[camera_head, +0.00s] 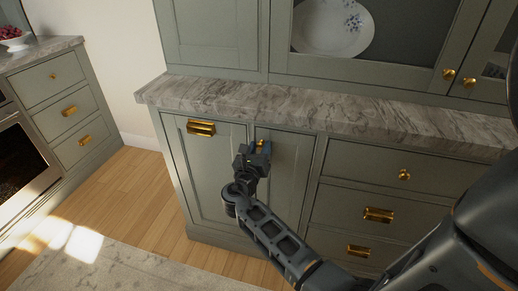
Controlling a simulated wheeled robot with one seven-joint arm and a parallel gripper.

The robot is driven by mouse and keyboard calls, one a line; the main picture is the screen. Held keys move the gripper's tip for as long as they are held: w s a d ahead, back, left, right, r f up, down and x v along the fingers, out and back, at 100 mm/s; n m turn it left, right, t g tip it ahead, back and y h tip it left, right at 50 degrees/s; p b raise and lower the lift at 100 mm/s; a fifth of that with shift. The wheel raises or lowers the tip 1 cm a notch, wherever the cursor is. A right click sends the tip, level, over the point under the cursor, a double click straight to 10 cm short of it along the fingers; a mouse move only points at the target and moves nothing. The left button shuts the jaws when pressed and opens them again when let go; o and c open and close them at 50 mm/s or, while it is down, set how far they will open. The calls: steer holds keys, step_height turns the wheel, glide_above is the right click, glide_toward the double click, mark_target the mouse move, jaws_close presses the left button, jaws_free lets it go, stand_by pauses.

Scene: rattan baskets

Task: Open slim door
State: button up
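The slim door (291,183) is a narrow grey-green panel below the marble counter, between a wider cabinet front and a stack of drawers. It looks closed, flush with the fronts beside it. A small brass knob (261,144) shows near its top left. My gripper (260,147) is right at this knob, in front of the door's upper left. Its fingertips are small in the picture and partly hidden by the gripper body. Whether they are open or closed around the knob cannot be told.
The wider cabinet front (212,175) with a brass cup pull (201,128) is to the left. Drawers (375,212) with brass handles are to the right. The marble counter (310,108) overhangs above. Wood floor (140,190) and a rug (130,262) lie open at lower left.

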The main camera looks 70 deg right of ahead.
jaws_close()
steer(key=shift+a, duration=0.1)
stand_by(0.3)
